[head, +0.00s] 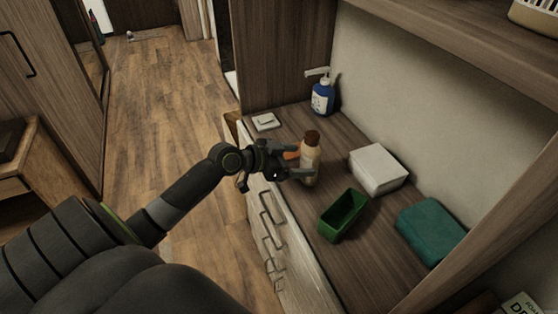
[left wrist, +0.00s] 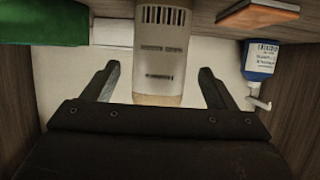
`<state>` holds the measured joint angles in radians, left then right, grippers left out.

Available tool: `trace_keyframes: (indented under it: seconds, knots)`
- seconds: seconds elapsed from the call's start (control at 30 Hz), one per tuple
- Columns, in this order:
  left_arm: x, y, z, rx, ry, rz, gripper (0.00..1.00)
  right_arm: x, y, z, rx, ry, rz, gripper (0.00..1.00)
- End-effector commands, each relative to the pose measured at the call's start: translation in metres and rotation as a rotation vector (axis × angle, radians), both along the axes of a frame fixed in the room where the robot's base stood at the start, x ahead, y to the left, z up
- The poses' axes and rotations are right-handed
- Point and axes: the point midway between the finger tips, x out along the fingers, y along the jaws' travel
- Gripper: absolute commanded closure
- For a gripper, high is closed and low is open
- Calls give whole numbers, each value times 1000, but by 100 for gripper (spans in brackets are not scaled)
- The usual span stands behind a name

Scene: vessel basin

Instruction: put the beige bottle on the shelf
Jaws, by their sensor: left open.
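The beige bottle (head: 310,158) has a brown cap and stands upright on the wooden counter (head: 300,118). It also shows in the left wrist view (left wrist: 160,55), between the two fingers, with a light gap on each side. My left gripper (head: 303,164) is open around the bottle at its lower body, and its fingers do not appear to touch it. The left gripper's fingers in the left wrist view (left wrist: 160,75) are spread wide. A wooden shelf (head: 440,35) runs above the counter. My right gripper is in neither view.
A blue pump bottle (head: 322,96) and small white block (head: 266,122) stand farther back. A white box (head: 378,169), open green bin (head: 342,215) and teal box (head: 430,231) stand right. A basket (head: 537,16) is on the shelf.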

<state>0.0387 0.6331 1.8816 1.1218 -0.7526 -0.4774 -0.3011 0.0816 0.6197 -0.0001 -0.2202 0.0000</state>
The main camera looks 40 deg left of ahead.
Motion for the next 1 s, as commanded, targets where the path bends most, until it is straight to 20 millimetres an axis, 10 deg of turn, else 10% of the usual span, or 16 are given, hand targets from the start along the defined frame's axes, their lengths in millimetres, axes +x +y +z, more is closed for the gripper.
trace_keyframes:
  seconds: [0.4, 1.0]
  knots:
    - [-42, 25, 20, 2, -1, 1, 21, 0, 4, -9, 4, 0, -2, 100]
    - [-48, 28, 23, -1, -1, 0, 21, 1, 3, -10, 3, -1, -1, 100]
